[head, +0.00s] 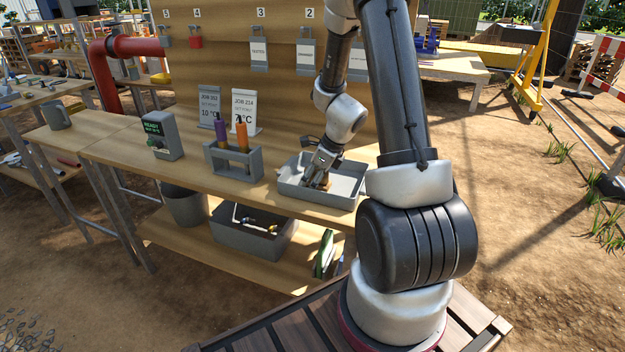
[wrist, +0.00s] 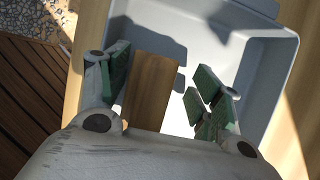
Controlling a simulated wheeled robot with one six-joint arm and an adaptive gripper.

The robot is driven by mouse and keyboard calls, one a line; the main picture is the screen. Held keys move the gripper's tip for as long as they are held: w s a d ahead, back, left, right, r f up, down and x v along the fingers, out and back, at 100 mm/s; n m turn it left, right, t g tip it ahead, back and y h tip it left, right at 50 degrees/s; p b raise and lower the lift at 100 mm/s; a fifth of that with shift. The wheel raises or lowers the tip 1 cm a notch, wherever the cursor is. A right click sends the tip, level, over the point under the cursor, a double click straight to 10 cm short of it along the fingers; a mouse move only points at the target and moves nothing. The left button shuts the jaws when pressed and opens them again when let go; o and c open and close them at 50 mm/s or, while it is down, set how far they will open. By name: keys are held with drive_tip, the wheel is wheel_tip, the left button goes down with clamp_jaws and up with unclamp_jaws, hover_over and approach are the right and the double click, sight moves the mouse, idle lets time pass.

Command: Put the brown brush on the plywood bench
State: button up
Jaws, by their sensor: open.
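The brown brush shows as a flat wooden block (wrist: 152,85) in the wrist view, lying in the grey tray (wrist: 272,75). In the head view only a small brown bit of it (head: 326,184) shows below my gripper (head: 320,168), inside the tray (head: 347,187). My gripper (wrist: 161,84) is open, with its green-padded fingers on either side of the block. The left finger is close to the block; a wider gap is at the right. Any bristles are hidden. The tray stands on the right part of the wooden bench (head: 270,199).
On the bench left of the tray stand a grey holder (head: 233,163) with purple and orange handles, a grey meter (head: 160,136) and two job signs (head: 243,110). A pegboard-like panel (head: 225,65) with hanging locks rises behind. A bin (head: 250,236) sits on the lower shelf.

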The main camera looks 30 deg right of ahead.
drive_tip(key=v, duration=1.2)
drive_tip(key=shift+n, duration=0.7)
drive_tip(key=s+a+r+n+h, duration=0.1)
drive_tip(key=s+a+r+n, duration=0.2)
drive_tip(key=s+r+n, duration=0.5)
drive_tip(key=s+a+r+n+h, duration=0.1)
drive_tip(key=s+a+r+n, duration=0.3)
drive_tip(key=s+r+n, duration=0.4)
drive_tip(key=s+n, duration=0.5)
drive_tip(key=n, duration=0.6)
drive_tip(key=shift+r+t+h, duration=0.3)
drive_tip(key=shift+r+h, duration=0.1)
